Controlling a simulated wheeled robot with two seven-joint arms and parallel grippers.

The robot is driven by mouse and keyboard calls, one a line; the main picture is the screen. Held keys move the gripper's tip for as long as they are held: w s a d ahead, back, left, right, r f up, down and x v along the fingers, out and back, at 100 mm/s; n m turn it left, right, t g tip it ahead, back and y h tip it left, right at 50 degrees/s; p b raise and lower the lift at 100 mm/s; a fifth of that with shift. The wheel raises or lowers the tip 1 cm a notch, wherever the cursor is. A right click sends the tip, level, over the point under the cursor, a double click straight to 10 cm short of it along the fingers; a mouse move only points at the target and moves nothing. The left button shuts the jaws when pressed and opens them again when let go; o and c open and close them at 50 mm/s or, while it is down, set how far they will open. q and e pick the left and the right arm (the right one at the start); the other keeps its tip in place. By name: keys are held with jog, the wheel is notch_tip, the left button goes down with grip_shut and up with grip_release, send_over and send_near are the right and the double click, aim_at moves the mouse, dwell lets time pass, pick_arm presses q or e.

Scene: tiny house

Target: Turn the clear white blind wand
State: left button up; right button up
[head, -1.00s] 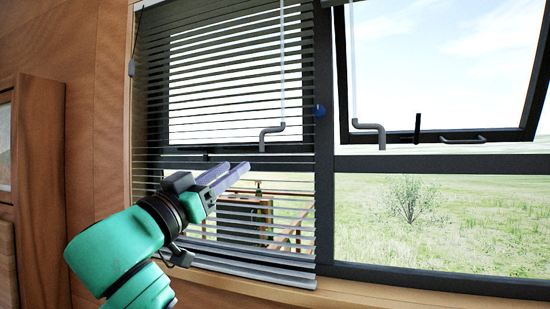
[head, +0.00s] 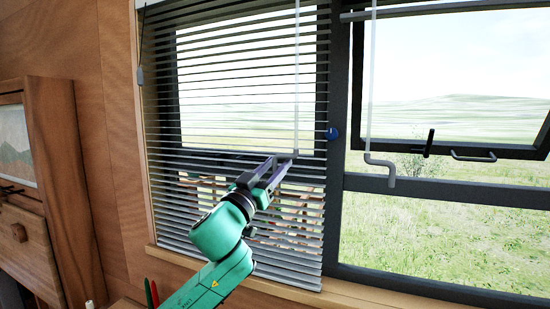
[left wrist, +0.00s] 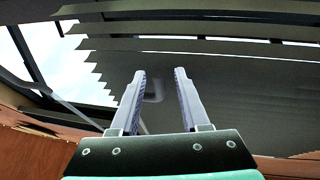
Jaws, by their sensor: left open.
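A clear white blind wand (head: 297,80) hangs in front of the dark slatted blind (head: 220,110) on the left window. Its lower end, with a grey crank handle, is at my left gripper (head: 281,162) and partly covered by it. My left gripper is open, its two grey fingers pointing at the blind. In the left wrist view, the open fingers (left wrist: 159,74) have a dim grey shape between them, perhaps the crank handle; I cannot tell whether they touch it. My right gripper is not in view.
A second clear wand (head: 372,90) with a grey crank handle (head: 380,175) hangs to the right, before the tilted-open window sash (head: 455,153). A wooden cabinet (head: 65,180) stands at the left. A wooden sill (head: 300,294) runs below the blind.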

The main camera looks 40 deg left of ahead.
pick_arm(q)
jog(key=shift+s, duration=0.1)
grip_shut()
